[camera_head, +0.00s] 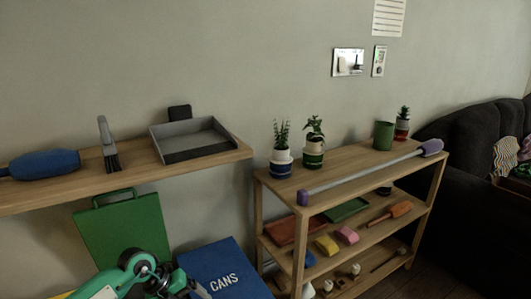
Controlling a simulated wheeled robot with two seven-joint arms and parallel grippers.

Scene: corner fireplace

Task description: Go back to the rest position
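Part of my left arm, green with white and dark parts, comes in at the bottom left. My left gripper (182,284) is at its dark end, low in front of a blue bin marked "CANS" (225,266) and right of a green board-like bin lid (124,234). Its fingers are small and cut by the lower edge, so I cannot tell whether they are open or shut. My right arm and gripper are not in view.
A wall shelf (224,157) holds a dustpan (192,138), a brush (107,145) and a blue duster (45,164). A wooden shelf unit (345,160) with potted plants and a purple-ended pole (365,176) stands right. A dark sofa (463,150) is far right.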

